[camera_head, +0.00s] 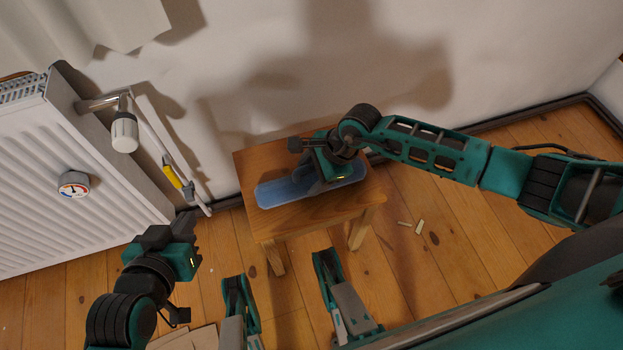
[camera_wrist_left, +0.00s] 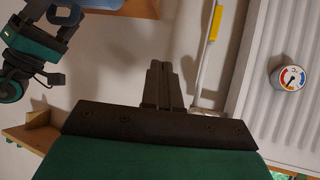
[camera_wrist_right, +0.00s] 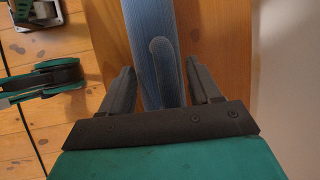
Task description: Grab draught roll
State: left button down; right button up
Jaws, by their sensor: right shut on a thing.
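The draught roll (camera_head: 285,192) is a long blue ribbed roll lying across the top of a small wooden stool (camera_head: 262,165). My right gripper (camera_head: 322,180) is over the roll, right of its middle, and is shut on it. In the right wrist view the fingers (camera_wrist_right: 162,85) stand on both sides of the blue roll (camera_wrist_right: 150,35), and the arm hides part of it in the head view. My left gripper (camera_head: 190,222) is left of the stool, away from the roll. In the left wrist view its fingers (camera_wrist_left: 158,85) are together with nothing between them.
A white radiator (camera_head: 75,180) with a valve knob (camera_head: 124,132) and a round gauge (camera_head: 74,184) stands at the left. A yellow-and-white stick (camera_head: 172,174) leans by the wall. Small pale pieces (camera_head: 419,226) lie on the floor right of the stool.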

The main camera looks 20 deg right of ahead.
jog(key=shift+r, duration=0.1)
jog(key=shift+c, duration=1.3)
jog(key=shift+w, duration=0.1)
